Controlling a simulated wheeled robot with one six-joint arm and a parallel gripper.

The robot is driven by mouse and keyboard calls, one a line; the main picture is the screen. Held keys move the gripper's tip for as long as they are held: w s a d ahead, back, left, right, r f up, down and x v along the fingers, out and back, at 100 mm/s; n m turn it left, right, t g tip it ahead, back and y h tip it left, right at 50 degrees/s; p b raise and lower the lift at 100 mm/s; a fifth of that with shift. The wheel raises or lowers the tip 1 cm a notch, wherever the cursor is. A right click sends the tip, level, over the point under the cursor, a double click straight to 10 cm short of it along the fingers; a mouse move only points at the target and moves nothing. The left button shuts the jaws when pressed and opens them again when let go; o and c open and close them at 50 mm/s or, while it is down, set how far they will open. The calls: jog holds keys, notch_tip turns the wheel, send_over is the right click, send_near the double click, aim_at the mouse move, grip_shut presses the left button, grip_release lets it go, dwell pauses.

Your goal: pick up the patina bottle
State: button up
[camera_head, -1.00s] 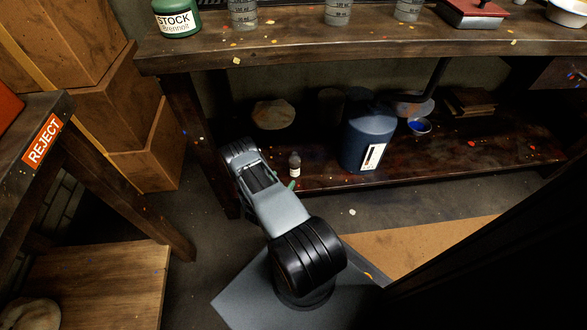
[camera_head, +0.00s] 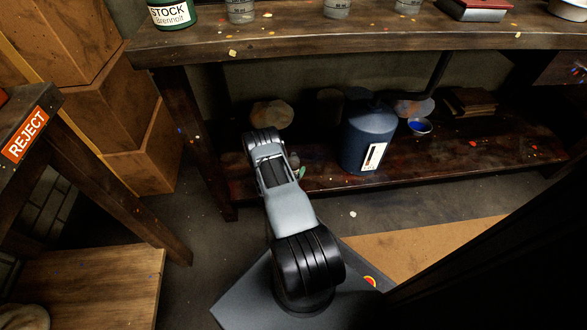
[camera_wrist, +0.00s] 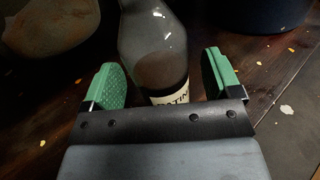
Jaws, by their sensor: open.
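The patina bottle (camera_wrist: 155,45) is clear glass with dark contents low inside and a pale label reading "PATIN". In the wrist view it stands just ahead of my gripper (camera_wrist: 163,80), between the two green-padded fingers, with a gap visible at each side. My gripper is open and not closed on it. The lower part of the bottle is hidden by the gripper's dark front plate. In the head view my arm reaches to the lower shelf (camera_head: 440,160), and the arm hides most of the bottle; one green finger shows.
A large dark blue container (camera_head: 368,138) stands on the shelf right of my arm. A pale rounded lump (camera_head: 271,114) lies behind. The worktop (camera_head: 330,40) hangs over the shelf, and a table leg (camera_head: 200,140) stands left.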

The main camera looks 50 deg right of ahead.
jog(key=shift+c, duration=0.5)
jog(key=c, duration=0.9)
jog(key=shift+c, duration=0.5)
jog(key=shift+r, duration=0.15)
